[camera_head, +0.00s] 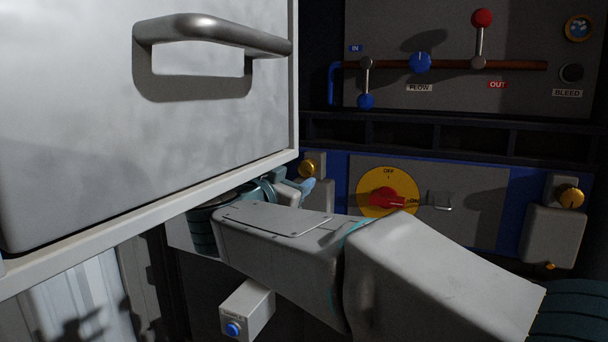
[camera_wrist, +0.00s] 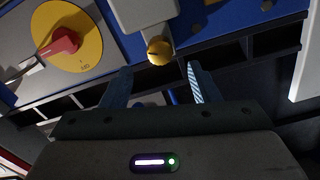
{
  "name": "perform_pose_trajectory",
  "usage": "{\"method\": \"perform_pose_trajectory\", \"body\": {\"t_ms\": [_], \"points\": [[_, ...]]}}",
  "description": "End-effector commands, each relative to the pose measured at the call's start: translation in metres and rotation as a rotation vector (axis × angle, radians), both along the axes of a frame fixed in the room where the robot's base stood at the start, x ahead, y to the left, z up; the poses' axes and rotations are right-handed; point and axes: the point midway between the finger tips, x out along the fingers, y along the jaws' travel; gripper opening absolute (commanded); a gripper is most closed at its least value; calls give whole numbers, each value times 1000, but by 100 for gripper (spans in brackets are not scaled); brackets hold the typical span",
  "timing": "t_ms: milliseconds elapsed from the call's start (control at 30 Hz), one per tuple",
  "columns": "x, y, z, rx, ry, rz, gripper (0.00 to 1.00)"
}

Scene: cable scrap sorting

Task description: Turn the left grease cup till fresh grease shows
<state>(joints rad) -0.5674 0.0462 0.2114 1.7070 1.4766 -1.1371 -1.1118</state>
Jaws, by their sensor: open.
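The left grease cup (camera_head: 307,168) is a small brass-yellow knob on a grey block (camera_head: 316,193), left of the yellow and red switch. The wrist view shows the cup (camera_wrist: 159,51) ahead of my gripper (camera_wrist: 160,80), with a dark mark on its face. My gripper is open and empty. Its two fingers are spread to either side of the cup's line, with the cup just beyond their tips. In the head view my gripper (camera_head: 306,186) is partly hidden behind the white door and my arm. The lower part of the left block is hidden there, and I see no grease at it.
A white door or panel with a handle (camera_head: 215,35) stands close on the left. The red switch (camera_head: 388,199) is right of the left cup. A second grease cup (camera_head: 571,197) sits far right, with a small yellow spot (camera_head: 550,266) under its block. Levers (camera_head: 420,63) are above.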

Motion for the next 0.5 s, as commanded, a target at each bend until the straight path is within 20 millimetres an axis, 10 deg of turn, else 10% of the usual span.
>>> {"method": "perform_pose_trajectory", "body": {"t_ms": [500], "points": [[68,-25,0,2,-2,0,55]]}}
